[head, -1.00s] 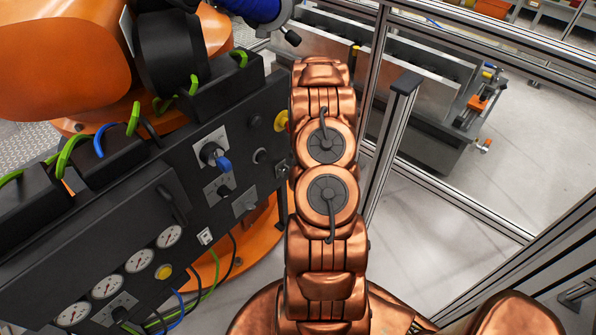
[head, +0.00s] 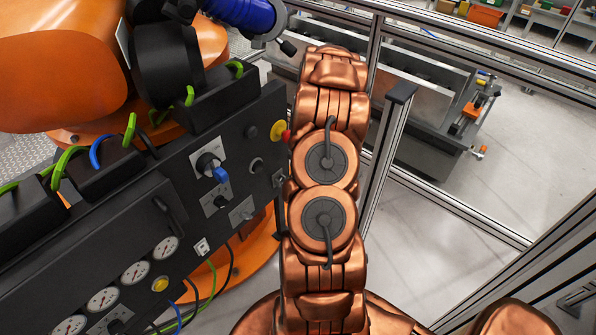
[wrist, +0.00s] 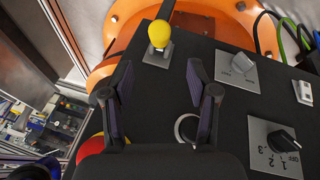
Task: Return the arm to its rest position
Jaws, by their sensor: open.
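My copper arm (head: 318,255) stands folded in the middle of the head view, in front of the dark control panel's right end. My gripper (wrist: 160,85) shows in the wrist view with its two dark fingers spread apart and nothing between them. The black panel (wrist: 165,95) lies behind the fingers, with a yellow knob (wrist: 159,33) beyond the gap between them. How far the fingertips are from the panel is hard to tell. In the head view my gripper cannot be made out.
The panel (head: 120,235) carries a blue-handled switch (head: 220,174), a red button on a yellow ring (head: 280,131) close to my arm, and gauges (head: 135,272). An orange robot (head: 60,60) stands behind it. A metal fence post (head: 387,160) stands right of my arm.

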